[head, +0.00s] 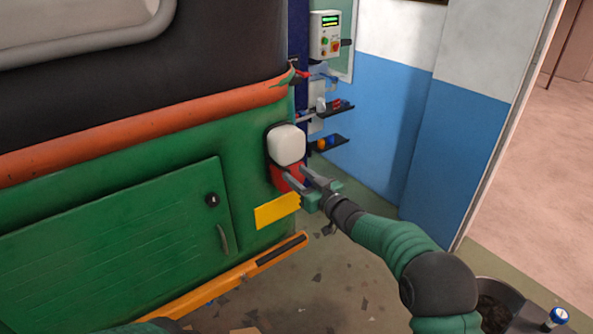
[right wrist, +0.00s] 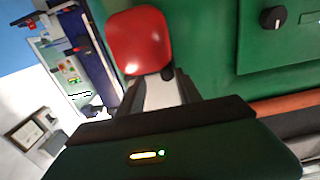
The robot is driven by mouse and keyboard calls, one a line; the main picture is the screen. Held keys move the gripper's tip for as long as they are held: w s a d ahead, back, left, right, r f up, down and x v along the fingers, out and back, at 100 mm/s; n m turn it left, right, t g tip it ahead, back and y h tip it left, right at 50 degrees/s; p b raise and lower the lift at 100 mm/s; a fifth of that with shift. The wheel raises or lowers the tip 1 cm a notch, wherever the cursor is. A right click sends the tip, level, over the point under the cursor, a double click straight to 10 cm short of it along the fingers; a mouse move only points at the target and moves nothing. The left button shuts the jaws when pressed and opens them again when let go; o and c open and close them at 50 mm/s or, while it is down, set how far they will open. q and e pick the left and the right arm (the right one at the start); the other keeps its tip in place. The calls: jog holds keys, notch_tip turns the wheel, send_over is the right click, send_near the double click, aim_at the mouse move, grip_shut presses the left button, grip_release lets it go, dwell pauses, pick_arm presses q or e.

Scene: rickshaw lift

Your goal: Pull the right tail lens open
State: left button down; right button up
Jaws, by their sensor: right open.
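The right tail lens sits at the rear corner of the green vehicle body. In the head view it has a white rounded upper part (head: 287,145) and a red lower part (head: 279,178). My right gripper (head: 294,172) is open at the red part, its fingers pointing toward the lens and partly covering it. The right wrist view is turned over: the red part (right wrist: 138,40) shows beyond the fingertips and a white part (right wrist: 160,92) lies between the fingers. I cannot tell whether the fingers touch the lens. My left gripper is not in view.
A yellow plate (head: 277,211) sits just below the lens, with an orange bumper (head: 225,278) lower down. A green hatch (head: 120,245) with a black knob (head: 212,199) is at left. Small shelves (head: 330,143) and a control box (head: 325,34) stand behind. Floor to the right is partly clear.

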jog(key=shift+w+a+r, duration=0.1)
jog(key=shift+a, duration=0.55)
jog(key=shift+w+a, duration=0.1)
jog(key=shift+a, duration=0.55)
jog(key=shift+c, duration=1.3)
jog(key=shift+w, duration=0.1)
jog(key=shift+c, duration=1.2)
jog(key=shift+d, duration=0.55)
grip_shut()
jog(key=shift+d, duration=0.2)
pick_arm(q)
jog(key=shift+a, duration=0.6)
pick_arm(e)
jog(key=shift+a, duration=0.45)
jog(key=shift+d, duration=0.15)
